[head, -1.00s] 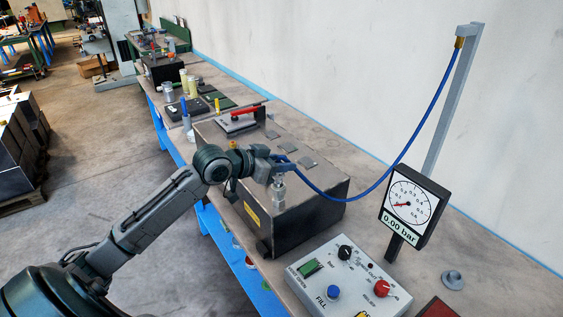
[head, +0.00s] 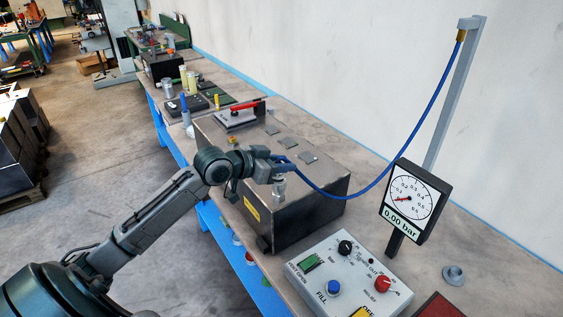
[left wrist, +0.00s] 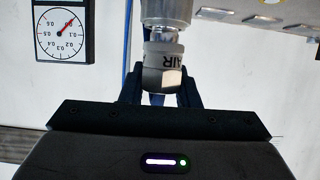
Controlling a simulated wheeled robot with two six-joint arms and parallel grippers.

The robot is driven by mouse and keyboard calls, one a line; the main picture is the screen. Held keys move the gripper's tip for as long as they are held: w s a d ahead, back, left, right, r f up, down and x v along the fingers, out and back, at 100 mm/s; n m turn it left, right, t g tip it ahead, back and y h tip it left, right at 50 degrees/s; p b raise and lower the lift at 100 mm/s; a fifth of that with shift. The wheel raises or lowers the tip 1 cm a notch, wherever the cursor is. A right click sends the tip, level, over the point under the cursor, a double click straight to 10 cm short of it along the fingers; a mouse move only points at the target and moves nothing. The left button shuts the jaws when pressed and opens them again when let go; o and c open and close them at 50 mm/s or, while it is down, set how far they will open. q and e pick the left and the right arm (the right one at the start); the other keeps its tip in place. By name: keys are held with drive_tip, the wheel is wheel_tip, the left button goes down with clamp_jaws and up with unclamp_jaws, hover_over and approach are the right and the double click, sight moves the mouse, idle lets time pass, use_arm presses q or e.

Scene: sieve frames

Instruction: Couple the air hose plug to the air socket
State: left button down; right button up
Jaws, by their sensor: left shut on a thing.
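My left gripper (head: 281,164) is shut on the air hose plug, low over the front part of a dark metal box. The blue hose (head: 378,179) runs from this grip up to a post. A silver fitting (head: 279,189) shows just below the fingers. In the left wrist view, the blue fingers (left wrist: 160,92) close around a silver part with a collar marked AIR (left wrist: 164,60). A wider silver cylinder (left wrist: 166,10) lies in line with it, joined by a narrow neck. I cannot tell which of these is the socket, nor whether the halves are locked. My right gripper is not in view.
The box (head: 307,208) stands on a long bench beside the wall. A control panel (head: 347,277) with knobs and a gauge (head: 410,201) reading 0.00 bar stand to the right.

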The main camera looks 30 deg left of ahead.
use_arm(q)
drive_tip(key=shift+f, duration=0.5)
drive_tip(key=c, duration=1)
unclamp_jaws()
